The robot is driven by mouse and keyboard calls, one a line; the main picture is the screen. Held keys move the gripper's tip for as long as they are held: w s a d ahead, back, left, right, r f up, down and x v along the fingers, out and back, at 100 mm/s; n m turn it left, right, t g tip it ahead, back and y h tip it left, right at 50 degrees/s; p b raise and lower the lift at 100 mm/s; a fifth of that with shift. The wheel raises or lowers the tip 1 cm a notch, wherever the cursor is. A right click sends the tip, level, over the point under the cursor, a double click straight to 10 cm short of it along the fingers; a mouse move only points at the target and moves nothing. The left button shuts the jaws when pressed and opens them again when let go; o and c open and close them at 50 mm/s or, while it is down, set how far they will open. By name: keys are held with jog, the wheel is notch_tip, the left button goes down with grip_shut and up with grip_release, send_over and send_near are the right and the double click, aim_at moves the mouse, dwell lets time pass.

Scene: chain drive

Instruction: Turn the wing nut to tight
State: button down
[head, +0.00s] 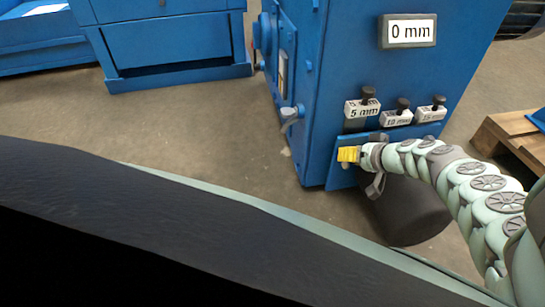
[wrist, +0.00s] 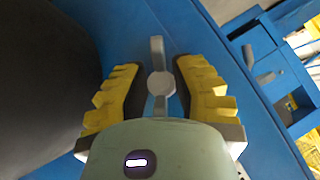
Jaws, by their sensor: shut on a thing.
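The wing nut (wrist: 160,85) is grey, with a round hub and two flat wings. In the wrist view it sits against a blue plate (wrist: 190,25), with its wings running nearly up and down the picture. My gripper (wrist: 159,74) has its yellow ribbed fingers on either side of the nut and is shut on it. In the head view my gripper (head: 349,154) is low at the front of the blue machine (head: 345,60), and the wing nut cannot be made out there. A display (head: 409,31) on the machine reads "0 mm".
Labelled blocks with black knobs, one marked 5 mm (head: 363,108), sit just above my gripper. A dark cylinder (head: 415,215) lies below my arm. A grey fitting (head: 290,117) sticks out at the machine's left side. A wooden pallet (head: 510,140) lies at right.

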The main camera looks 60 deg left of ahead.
jog(key=shift+f+m+g+y+b, duration=0.3)
jog(key=shift+m+g+y+b, duration=0.5)
jog(key=shift+b, duration=0.95)
jog(key=shift+g+b, duration=0.4)
jog(key=shift+b, duration=0.05)
jog(key=shift+s, duration=0.1)
jog(key=shift+d, duration=0.1)
jog(key=c, duration=1.2)
grip_release()
jog(key=shift+o, duration=1.3)
jog(key=shift+s, duration=0.15)
jog(key=shift+r, duration=0.2)
